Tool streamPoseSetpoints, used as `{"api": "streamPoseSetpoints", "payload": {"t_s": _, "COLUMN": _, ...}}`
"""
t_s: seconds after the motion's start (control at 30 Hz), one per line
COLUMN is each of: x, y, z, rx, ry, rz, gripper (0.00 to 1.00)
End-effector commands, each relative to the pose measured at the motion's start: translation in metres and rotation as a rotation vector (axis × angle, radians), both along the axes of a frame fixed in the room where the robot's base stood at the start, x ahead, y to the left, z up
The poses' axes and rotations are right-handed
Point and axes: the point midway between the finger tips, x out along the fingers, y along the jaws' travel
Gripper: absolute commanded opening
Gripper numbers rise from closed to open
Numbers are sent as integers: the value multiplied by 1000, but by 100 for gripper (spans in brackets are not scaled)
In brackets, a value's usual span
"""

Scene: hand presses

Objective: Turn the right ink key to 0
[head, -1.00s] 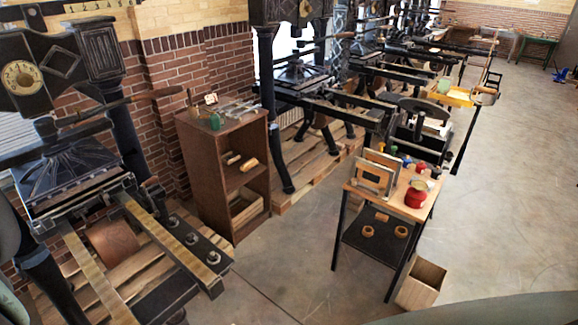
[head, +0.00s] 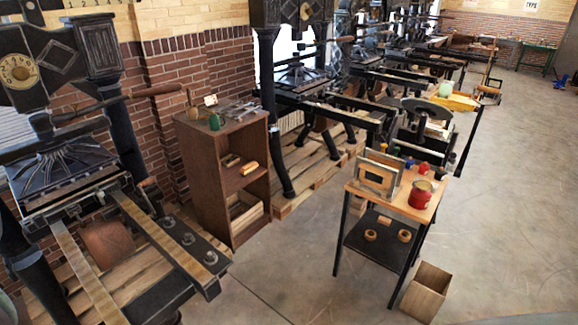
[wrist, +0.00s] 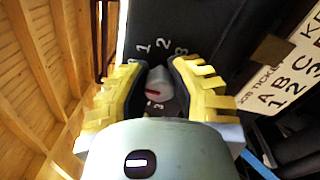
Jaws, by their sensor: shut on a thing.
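In the wrist view a pale grey knob (wrist: 156,78) with a red mark sits on a dark panel (wrist: 200,25), with white numerals around it. I can read 1, 2 and 3; others are partly hidden. The red mark's pointing direction is not clear. My gripper (wrist: 157,65), with yellow ridged fingers, is shut on this knob, one finger on each side. Whether it is the right ink key cannot be told. My gripper does not show in the head view.
A job ticket card (wrist: 285,80) is right of the panel in the wrist view. In the head view a hand press (head: 65,175) stands at left, a brown cabinet (head: 222,150) behind it, and a small table (head: 413,212) at right. Concrete floor (head: 280,270) lies open between.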

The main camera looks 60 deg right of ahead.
Motion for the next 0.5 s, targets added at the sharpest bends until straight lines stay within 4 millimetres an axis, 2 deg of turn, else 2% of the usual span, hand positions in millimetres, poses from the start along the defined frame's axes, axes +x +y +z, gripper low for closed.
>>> {"api": "streamPoseSetpoints", "payload": {"t_s": 0.5, "x": -1, "y": 0, "z": 1, "rx": -4, "ry": -66, "rz": 2, "gripper": 0}}
